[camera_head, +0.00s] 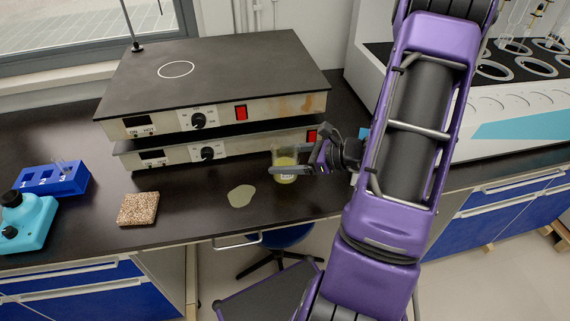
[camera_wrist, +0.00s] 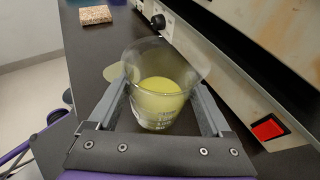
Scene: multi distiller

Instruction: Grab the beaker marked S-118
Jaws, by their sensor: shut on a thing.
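A clear glass beaker (camera_head: 285,162) with yellow-green liquid stands at the front of the hotplates on the dark bench. It also shows in the wrist view (camera_wrist: 158,100), between the two fingers. My gripper (camera_head: 292,169) is shut on the beaker, one finger on each side of it. In the wrist view my gripper (camera_wrist: 160,105) reaches around the beaker's sides. White print shows on the glass, but I cannot read the marking. I cannot tell whether the beaker's base touches the bench.
Two stacked hotplates (camera_head: 215,142) stand right behind the beaker. A pale puddle (camera_head: 241,196) lies left of it, with a cork-like block (camera_head: 138,209) farther left. A blue numbered rack (camera_head: 54,180) and a turquoise device (camera_head: 27,222) are at far left. The distiller unit (camera_head: 510,125) stands at right.

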